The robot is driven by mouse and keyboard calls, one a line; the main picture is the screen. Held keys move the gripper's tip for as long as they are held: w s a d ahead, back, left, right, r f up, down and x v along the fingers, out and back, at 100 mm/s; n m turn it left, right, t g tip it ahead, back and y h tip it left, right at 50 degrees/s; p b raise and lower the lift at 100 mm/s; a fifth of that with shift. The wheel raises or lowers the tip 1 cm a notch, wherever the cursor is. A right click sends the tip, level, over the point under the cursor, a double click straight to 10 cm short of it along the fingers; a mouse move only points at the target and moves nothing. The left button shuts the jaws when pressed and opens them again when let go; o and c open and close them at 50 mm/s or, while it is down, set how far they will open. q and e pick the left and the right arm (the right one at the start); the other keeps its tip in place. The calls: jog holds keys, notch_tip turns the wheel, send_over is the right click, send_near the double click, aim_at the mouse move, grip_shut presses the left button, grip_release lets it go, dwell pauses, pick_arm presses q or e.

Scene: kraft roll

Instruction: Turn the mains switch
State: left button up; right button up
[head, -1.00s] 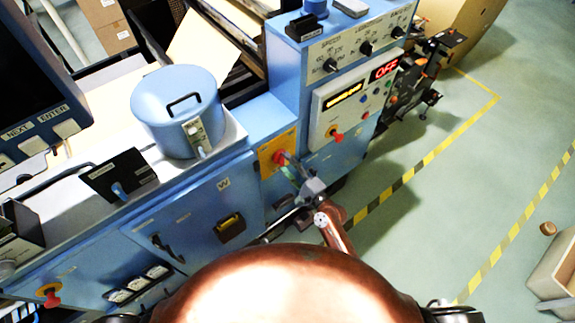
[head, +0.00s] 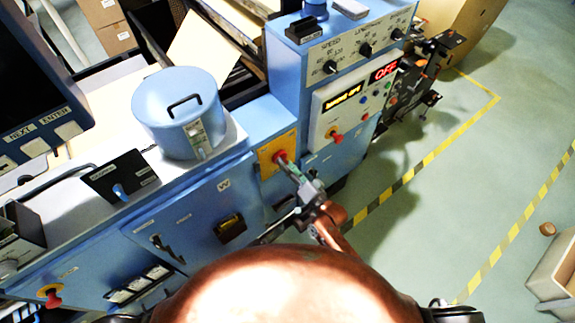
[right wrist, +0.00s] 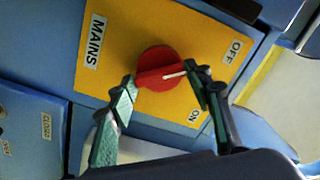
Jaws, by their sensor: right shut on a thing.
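The mains switch is a red round knob (right wrist: 158,68) on a yellow plate (right wrist: 118,40) marked MAINS, OFF and ON. In the head view the knob (head: 280,157) sits on the blue machine's front. The white pointer line on the knob points right, between the OFF and ON labels. My right gripper (right wrist: 163,82) is shut on the knob, one green-padded finger at each side. In the head view the right gripper (head: 287,165) reaches up to the plate from below right. My left gripper is not in view.
A control panel (head: 318,132) right of the plate carries an amber display and a red display (head: 384,71) reading OFF. A blue lidded pot (head: 178,110) stands on the machine at the left. Open floor with yellow-black tape (head: 440,160) lies to the right.

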jog(key=shift+f+n, duration=0.1)
jog(key=shift+n, duration=0.8)
jog(key=o, duration=1.2)
jog(key=shift+c, duration=0.2)
jog(key=v, duration=1.2)
